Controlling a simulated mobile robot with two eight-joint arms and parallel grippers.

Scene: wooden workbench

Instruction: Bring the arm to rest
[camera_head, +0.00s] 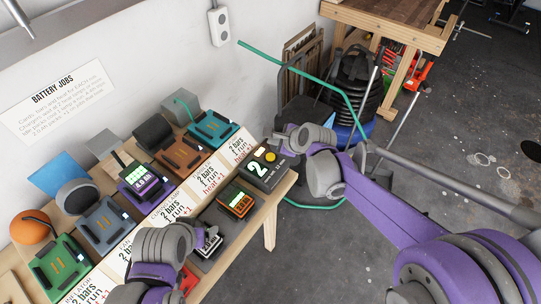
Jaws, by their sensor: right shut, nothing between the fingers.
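My right arm comes in from the right with a purple forearm and grey wrist. My left gripper (210,242) is low in the picture over the front of the bench, near a dark item with a small light display. The left wrist hides much of that gripper, so its jaws and any hold are unclear.
The wooden bench (270,205) carries green (62,262), grey-blue, orange and teal (213,128) docks in a row. A green hose (300,72) runs behind my right arm. Open floor lies right.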

